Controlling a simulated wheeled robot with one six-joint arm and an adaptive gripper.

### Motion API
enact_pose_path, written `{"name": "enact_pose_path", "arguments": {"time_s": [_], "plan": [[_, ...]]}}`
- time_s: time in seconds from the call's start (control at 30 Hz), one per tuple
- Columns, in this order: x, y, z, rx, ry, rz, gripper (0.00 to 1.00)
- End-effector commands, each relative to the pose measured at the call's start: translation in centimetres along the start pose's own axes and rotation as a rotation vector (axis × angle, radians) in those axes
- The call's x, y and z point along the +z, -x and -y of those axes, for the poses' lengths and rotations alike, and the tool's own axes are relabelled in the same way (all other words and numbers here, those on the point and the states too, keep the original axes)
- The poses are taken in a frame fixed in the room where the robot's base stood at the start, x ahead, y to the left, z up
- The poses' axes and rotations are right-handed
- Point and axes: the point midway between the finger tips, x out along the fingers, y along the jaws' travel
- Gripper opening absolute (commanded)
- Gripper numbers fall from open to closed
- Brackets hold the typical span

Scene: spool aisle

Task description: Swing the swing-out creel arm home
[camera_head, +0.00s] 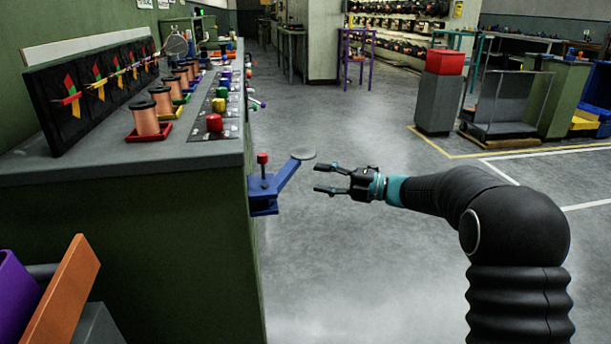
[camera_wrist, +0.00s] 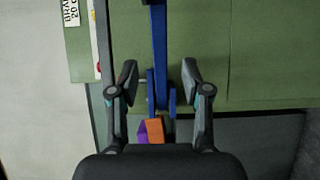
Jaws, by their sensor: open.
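The swing-out creel arm is a blue bar (camera_head: 288,174) on a blue bracket (camera_head: 263,197) at the bench's side. It juts out over the aisle and ends in a grey disc (camera_head: 303,155). A red knob (camera_head: 262,158) stands on the bracket. My gripper (camera_head: 318,179) is open and empty, pointing left, just right of the blue bar with a visible gap. In the wrist view, the blue bar (camera_wrist: 159,35) lines up between the spread fingers (camera_wrist: 160,78). Its disc is not discernible there.
The green bench (camera_head: 150,235) fills the left, with copper spools (camera_head: 145,119) and coloured buttons on top. Orange (camera_head: 62,300) and purple panels stand at lower left. The grey floor (camera_head: 370,270) around my gripper is clear. A grey bin with a red top (camera_head: 444,62) stands farther back.

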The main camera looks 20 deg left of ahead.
Motion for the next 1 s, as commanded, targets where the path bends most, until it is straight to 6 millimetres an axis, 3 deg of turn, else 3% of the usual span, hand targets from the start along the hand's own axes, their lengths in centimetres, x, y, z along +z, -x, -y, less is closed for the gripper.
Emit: {"name": "enact_pose_path", "arguments": {"time_s": [0.23, 0.77, 0.87, 1.0], "plan": [[0.0, 2.1, 0.0, 0.0, -0.001, 0.001, 0.48], [0.1, 2.2, 0.1, -0.002, -0.015, 0.003, 0.48], [1.4, 2.2, 0.8, -0.033, -0.048, 0.063, 0.48], [5.5, 3.2, 2.8, -0.072, -0.156, 0.276, 0.48]]}}
